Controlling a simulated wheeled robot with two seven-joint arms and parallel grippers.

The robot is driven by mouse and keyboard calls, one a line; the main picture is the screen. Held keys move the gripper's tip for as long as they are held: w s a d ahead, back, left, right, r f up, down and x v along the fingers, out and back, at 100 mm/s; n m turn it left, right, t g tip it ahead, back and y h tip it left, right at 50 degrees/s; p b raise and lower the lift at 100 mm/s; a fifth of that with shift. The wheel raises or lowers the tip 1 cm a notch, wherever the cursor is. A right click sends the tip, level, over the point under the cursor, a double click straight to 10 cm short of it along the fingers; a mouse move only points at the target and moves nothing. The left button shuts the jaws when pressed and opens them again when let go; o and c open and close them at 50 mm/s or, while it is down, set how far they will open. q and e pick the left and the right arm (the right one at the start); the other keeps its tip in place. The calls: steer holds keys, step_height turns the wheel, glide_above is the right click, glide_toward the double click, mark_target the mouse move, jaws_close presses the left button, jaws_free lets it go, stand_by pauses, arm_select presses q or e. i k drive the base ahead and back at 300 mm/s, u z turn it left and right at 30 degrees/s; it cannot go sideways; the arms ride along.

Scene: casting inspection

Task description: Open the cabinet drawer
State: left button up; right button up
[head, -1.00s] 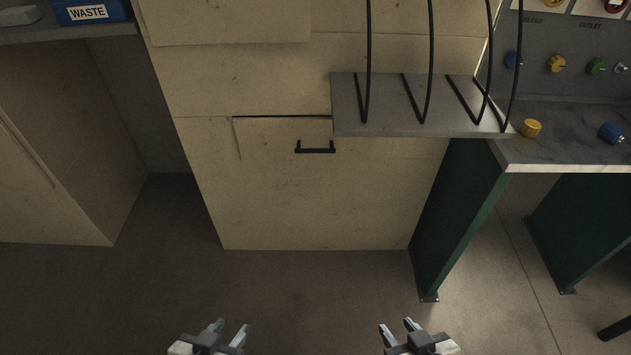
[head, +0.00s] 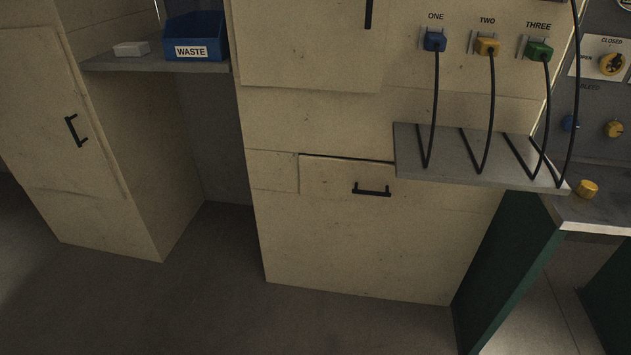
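The cabinet (head: 340,265) is a tall cream-coloured body in the middle of the head view. Its drawer (head: 330,178) has a front below a dark gap line, and the right part of that front is under the grey shelf. A black bar handle (head: 371,190) is fixed on the drawer front. The drawer looks shut or nearly so; a thin dark gap shows along its top edge. Neither of my grippers is in view.
A grey shelf (head: 480,170) with black cables juts out right above the drawer. A blue waste bin (head: 195,38) stands on a left shelf (head: 130,65). Another cream cabinet (head: 60,120) stands left, a green-legged bench (head: 510,265) right. The floor (head: 230,315) in front is clear.

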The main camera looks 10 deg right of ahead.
mark_target(343, 179)
steer(key=i, duration=1.45)
steer(key=z, duration=0.25)
